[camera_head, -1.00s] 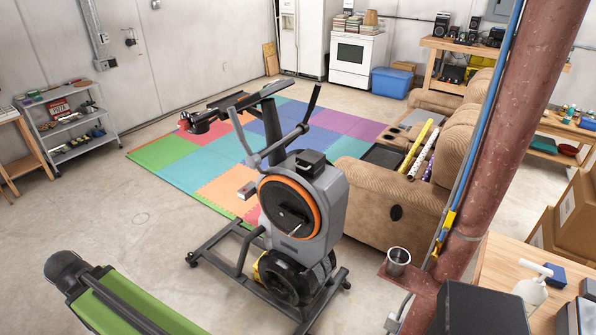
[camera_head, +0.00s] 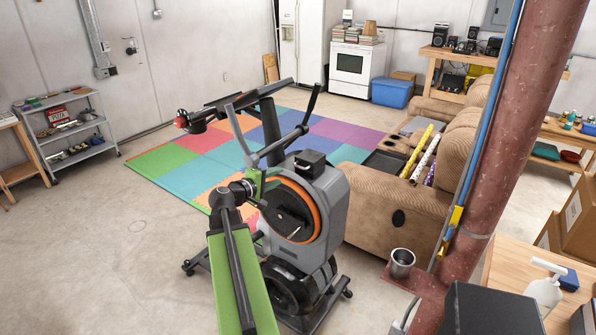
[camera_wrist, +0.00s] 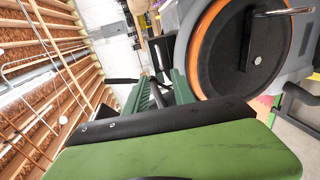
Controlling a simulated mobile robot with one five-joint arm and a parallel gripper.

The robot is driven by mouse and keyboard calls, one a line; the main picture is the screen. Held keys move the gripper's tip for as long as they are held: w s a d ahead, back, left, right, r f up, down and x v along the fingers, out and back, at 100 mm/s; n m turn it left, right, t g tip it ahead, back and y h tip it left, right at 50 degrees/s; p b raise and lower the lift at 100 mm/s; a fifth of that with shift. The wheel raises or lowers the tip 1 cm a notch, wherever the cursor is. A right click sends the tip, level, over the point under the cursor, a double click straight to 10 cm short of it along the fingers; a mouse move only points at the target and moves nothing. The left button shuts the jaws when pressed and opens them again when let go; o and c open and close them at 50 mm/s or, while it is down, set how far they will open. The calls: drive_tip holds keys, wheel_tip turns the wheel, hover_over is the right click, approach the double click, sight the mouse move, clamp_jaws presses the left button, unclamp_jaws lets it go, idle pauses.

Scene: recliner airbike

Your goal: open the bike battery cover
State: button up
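The exercise bike (camera_head: 322,195) stands on the floor in the middle of the head view. It has a grey body and a large black disc with an orange ring. A black box (camera_head: 308,163) sits on top of its body. I cannot tell which part is the battery cover. My gripper (camera_head: 254,184) is at the left side of the body, near the ring, with green fingers. In the wrist view my gripper (camera_wrist: 163,88) shows two fingers apart with nothing between them. The bike's orange-ringed disc (camera_wrist: 245,45) is to their right.
A brown recliner (camera_head: 385,195) stands close right of the bike. A rusty red column (camera_head: 500,130) rises farther right, with a metal cup (camera_head: 402,262) beside it. A coloured foam mat (camera_head: 180,165) lies behind the bike. The floor at left is open.

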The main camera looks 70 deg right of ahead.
sight(299, 167)
drive_tip(key=b+x, duration=0.2)
drive_tip(key=x, duration=1.1)
drive_tip(key=shift+d, duration=0.25)
clamp_jaws()
drive_tip(key=shift+d, duration=0.1)
idle(0.5)
